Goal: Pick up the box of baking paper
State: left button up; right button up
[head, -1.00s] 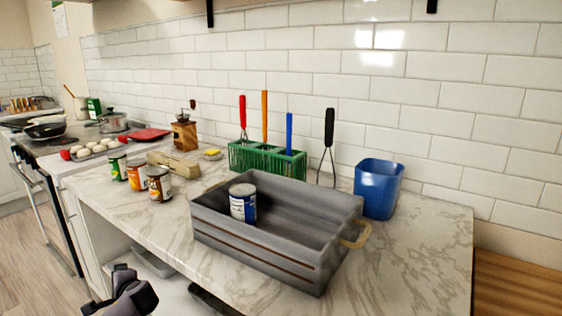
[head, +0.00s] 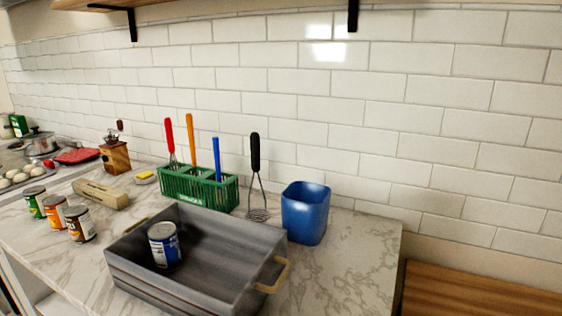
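A long, low beige box (head: 101,194) lies on the marble counter at the left of the head view, behind several cans. It is the most likely box of baking paper, but I cannot read any label on it. Neither of my grippers is in view.
A grey crate (head: 262,248) holding a blue-and-white can (head: 165,246) stands in front. Behind it are a green utensil caddy (head: 198,188) and a blue bin (head: 306,212). Cans (head: 79,223) stand left of the crate. The counter (head: 366,240) is clear at right. A wooden surface (head: 480,292) lies beyond.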

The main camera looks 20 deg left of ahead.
aim_at(117, 199)
jog(key=k+j+u, duration=0.1)
jog(key=j+u, duration=0.8)
jog(key=i+j+u, duration=0.15)
jog(key=j+u, duration=0.3)
jog(key=j+z, duration=0.15)
jog(key=z, duration=1.7)
jog(key=k+j+z, duration=0.1)
jog(key=j+z, duration=0.25)
jog(key=k+j+z, duration=0.1)
jog(key=j+z, duration=0.2)
jog(key=k+j+z, duration=0.2)
jog(key=j+z, duration=0.15)
jog(key=k+j+z, duration=0.15)
jog(key=z, duration=0.2)
jog(key=k+j, duration=0.05)
jog(key=j, duration=0.05)
